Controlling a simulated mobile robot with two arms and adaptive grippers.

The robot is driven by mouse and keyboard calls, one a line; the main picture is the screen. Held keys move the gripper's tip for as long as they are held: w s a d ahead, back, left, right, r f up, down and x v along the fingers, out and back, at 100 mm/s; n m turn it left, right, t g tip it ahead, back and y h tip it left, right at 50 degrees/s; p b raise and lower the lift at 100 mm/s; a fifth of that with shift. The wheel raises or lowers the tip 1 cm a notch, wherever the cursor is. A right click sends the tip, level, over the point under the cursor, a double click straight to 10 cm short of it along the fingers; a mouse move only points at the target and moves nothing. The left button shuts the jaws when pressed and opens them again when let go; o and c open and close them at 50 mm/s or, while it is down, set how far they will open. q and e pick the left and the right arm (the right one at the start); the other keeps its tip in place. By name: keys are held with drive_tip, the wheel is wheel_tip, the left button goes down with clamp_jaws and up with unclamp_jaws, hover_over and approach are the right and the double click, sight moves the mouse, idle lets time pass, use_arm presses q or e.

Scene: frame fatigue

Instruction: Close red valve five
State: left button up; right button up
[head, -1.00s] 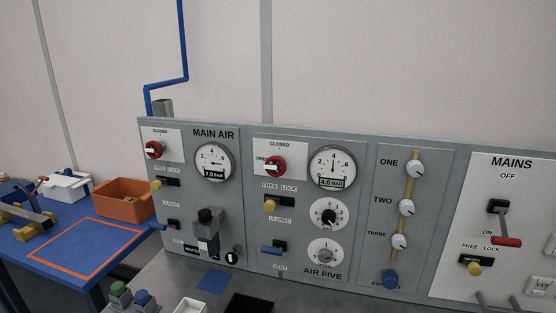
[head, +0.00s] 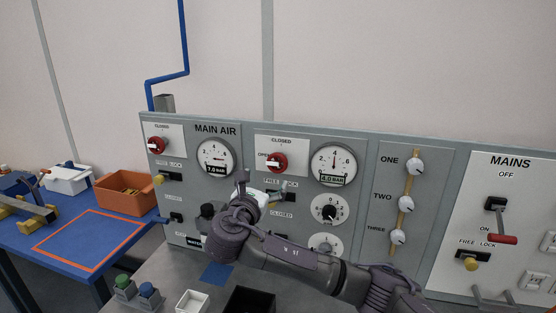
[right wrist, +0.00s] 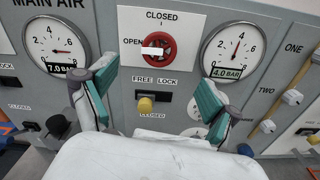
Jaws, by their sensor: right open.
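Red valve five (head: 273,163) is a round red knob with a white bar on the AIR FIVE panel. It also shows in the right wrist view (right wrist: 166,59), where its white bar lies level, toward the OPEN mark on its left. CLOSED is printed above it. My right gripper (head: 264,188) is in front of the panel, below the valve. In the right wrist view my right gripper (right wrist: 157,78) is open and empty, its teal-padded fingers spread left and right below the valve, apart from it. My left gripper is not in view.
A yellow lock knob (right wrist: 145,105) sits below the valve. A 4.0 BAR gauge (head: 334,164) is at its right. The MAIN AIR panel has another red valve (head: 157,146). Buttons, a white box (head: 192,303) and a black bin (head: 250,301) stand on the bench below.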

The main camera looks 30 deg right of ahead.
sight(277, 163)
drive_tip(key=p+x, duration=0.3)
drive_tip(key=x, duration=0.8)
drive_tip(key=shift+p, duration=0.3)
drive_tip(key=shift+w+d+f, duration=0.1)
drive_tip(key=shift+w+d, duration=0.3)
drive_tip(key=c, duration=1.2)
drive_tip(key=shift+o, duration=0.2)
